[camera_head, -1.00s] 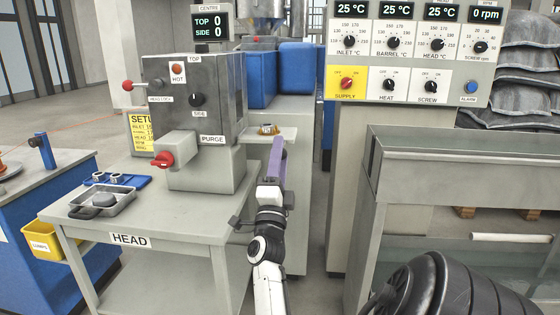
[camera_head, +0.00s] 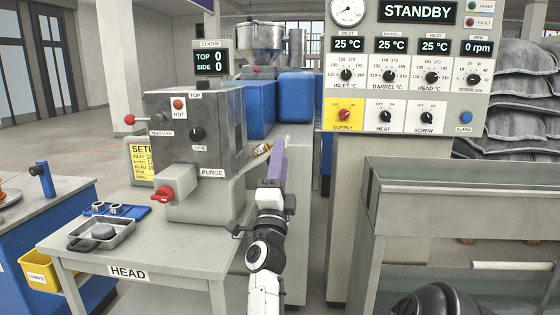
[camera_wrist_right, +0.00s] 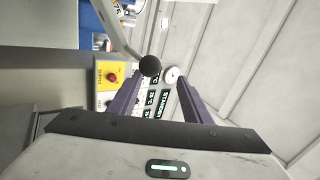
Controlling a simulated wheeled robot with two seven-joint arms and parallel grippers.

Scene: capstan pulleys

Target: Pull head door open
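The head (camera_head: 165,112) is a grey metal box on the table labelled HEAD. Its front face carries a HOT lamp, a black dial and a HEAD LOCK label. No gap shows around the front, and I cannot make out the door's edge. A red ball knob (camera_head: 130,119) sticks out at its left. My left gripper is not in view.
A red-handled purge block (camera_head: 172,187) juts from the head's lower front. A metal tray (camera_head: 101,233) and blue rack (camera_head: 116,210) are on the table's left. A control panel (camera_head: 405,65) reading STANDBY stands behind right, above a metal trough (camera_head: 450,190).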

